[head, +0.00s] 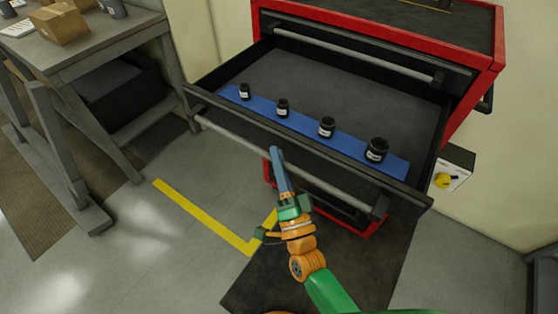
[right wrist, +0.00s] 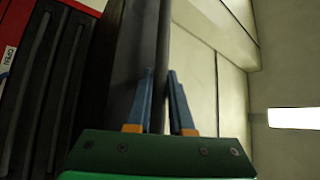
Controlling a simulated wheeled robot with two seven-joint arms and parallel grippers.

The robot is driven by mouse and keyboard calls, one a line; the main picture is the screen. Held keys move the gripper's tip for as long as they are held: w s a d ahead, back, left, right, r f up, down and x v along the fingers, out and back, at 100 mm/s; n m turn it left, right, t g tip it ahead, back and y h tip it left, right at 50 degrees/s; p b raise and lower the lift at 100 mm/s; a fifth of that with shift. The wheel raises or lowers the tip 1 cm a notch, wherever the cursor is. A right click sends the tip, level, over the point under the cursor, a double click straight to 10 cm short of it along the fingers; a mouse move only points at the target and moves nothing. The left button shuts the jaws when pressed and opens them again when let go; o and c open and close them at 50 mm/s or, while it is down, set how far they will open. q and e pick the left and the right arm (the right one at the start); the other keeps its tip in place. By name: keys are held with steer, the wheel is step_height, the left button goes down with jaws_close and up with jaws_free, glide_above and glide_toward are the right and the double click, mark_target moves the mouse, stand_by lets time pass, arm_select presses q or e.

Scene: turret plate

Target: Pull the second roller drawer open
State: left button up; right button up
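A red tool cabinet (head: 470,100) stands at the upper right in the head view. Its second drawer (head: 310,140) is pulled far out, below a top drawer (head: 350,55) that looks shut. The open drawer has a grey bar handle (head: 235,136) along its front. My right gripper (head: 276,152) reaches up to the middle of this bar. In the right wrist view its two blue fingers (right wrist: 161,85) lie on either side of the bar (right wrist: 168,35), apparently closed on it. My left gripper is in neither view.
Several black jars (head: 326,127) stand upright on a blue strip (head: 300,121) in the drawer. A grey workbench (head: 100,50) with a cardboard box (head: 60,24) is at the left. A grey box with a yellow knob (head: 443,181) is right of the cabinet. Yellow tape (head: 205,218) marks open floor.

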steer(key=shift+o, duration=0.8)
steer(key=shift+r, duration=0.2)
steer(key=shift+s, duration=0.2)
steer(key=shift+f, duration=0.15)
steer(key=b+v, duration=0.2)
steer(key=v, duration=0.5)
